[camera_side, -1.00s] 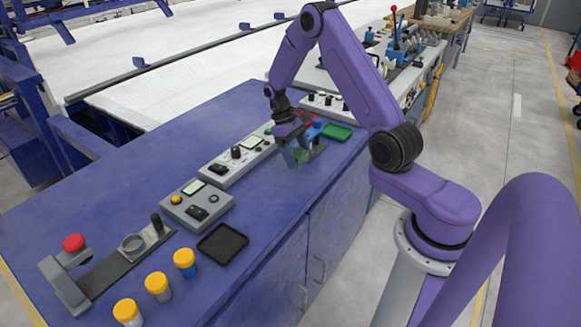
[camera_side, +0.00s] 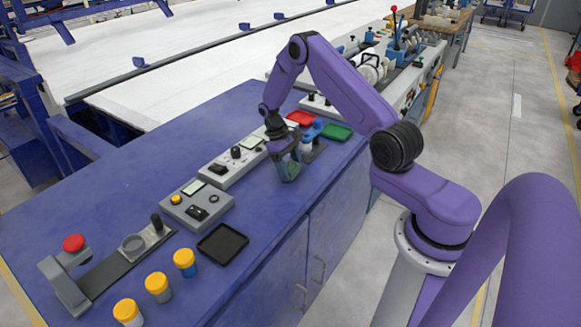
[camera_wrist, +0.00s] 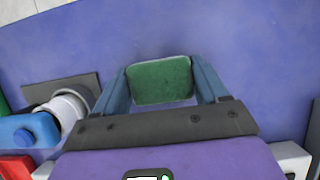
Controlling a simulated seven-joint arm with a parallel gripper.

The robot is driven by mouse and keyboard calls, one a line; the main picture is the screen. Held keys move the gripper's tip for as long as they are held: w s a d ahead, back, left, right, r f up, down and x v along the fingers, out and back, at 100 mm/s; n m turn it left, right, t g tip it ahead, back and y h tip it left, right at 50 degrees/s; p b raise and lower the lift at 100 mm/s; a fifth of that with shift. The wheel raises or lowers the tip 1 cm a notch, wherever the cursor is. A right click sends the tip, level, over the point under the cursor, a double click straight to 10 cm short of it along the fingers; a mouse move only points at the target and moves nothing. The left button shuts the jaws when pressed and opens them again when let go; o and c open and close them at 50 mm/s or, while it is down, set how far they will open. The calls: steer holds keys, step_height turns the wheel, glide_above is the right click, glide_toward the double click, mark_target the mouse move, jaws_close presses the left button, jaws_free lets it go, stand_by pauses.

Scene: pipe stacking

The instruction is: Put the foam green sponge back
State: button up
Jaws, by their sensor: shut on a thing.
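The green sponge (camera_wrist: 161,81) sits between the two blue fingers of my gripper (camera_wrist: 163,85) in the wrist view. My gripper is shut on it. In the side view my gripper (camera_side: 286,170) holds the sponge (camera_side: 289,172) over the blue table, near its front edge. Whether the sponge is clear of the table is hard to tell. A green tray (camera_side: 336,131) lies at the table's right end, and a red tray (camera_side: 300,118) lies left of it. A black tray (camera_side: 222,243) lies at the front.
A blue device with a white cylinder (camera_wrist: 68,104) stands close to my gripper. Grey control boxes (camera_side: 197,203) stand left of it. Several yellow-capped jars (camera_side: 158,287) and a red-button stand (camera_side: 72,243) are farther left. The table (camera_side: 262,212) is bare between the gripper and the black tray.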

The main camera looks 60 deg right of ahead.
steer(key=shift+f, duration=0.15)
steer(key=o, duration=1)
